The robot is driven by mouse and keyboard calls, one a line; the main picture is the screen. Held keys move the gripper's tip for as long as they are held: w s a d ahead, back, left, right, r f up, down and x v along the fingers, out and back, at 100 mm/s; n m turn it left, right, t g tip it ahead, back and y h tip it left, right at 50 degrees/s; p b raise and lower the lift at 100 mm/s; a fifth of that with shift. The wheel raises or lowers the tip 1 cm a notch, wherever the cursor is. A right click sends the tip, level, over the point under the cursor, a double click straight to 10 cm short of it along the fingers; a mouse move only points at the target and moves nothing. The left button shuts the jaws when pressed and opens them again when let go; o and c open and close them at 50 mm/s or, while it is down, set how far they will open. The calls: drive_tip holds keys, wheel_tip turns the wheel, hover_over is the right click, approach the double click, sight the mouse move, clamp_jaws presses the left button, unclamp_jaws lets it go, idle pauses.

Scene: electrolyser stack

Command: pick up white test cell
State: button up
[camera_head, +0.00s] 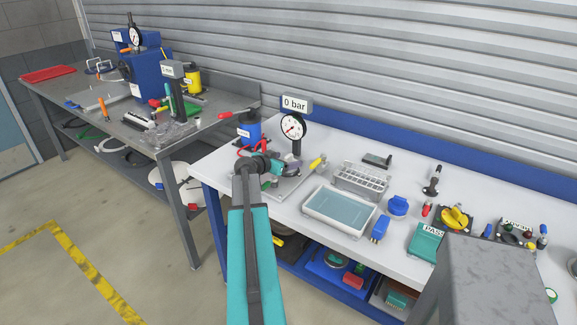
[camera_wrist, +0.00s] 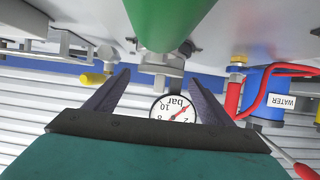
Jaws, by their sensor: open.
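I cannot pick out a white test cell with certainty in either view. My gripper (camera_head: 274,164) is over the near left part of the white bench, in front of the pressure gauge (camera_head: 292,128). In the wrist view my gripper (camera_wrist: 158,77) shows two dark fingers spread apart with nothing clamped between them. A green cylinder (camera_wrist: 165,20) looms close just beyond the fingertips, above a grey metal fitting (camera_wrist: 170,67). The round bar gauge (camera_wrist: 174,108) shows behind, between the fingers. My arm hides part of the plate below the gauge.
The blue water container (camera_head: 248,130) and red hose stand left of the gauge. A white-rimmed tray (camera_head: 308,207), a wire rack (camera_head: 362,180) and blue parts (camera_head: 397,206) lie to the right. A grey block (camera_head: 490,285) fills the lower right. A dark workbench (camera_head: 170,143) stands left.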

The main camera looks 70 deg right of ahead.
sight(286, 157)
idle(0.3)
drive_tip(key=shift+r, duration=0.1)
drive_tip(key=c, duration=1.4)
drive_tip(key=shift+c, duration=0.2)
drive_tip(key=shift+r, duration=0.1)
drive_tip(key=shift+r+b, duration=0.8)
drive_tip(key=shift+r, duration=0.6)
drive_tip(key=shift+s+a+r, duration=0.1)
drive_tip(key=shift+a+r, duration=0.1)
drive_tip(key=s+a+b, duration=0.5)
drive_tip(key=a+b, duration=0.5)
drive_tip(key=a, duration=0.2)
drive_tip(key=shift+s+r+b, duration=0.25)
drive_tip(key=shift+r+b, duration=0.15)
drive_tip(key=shift+r, duration=0.05)
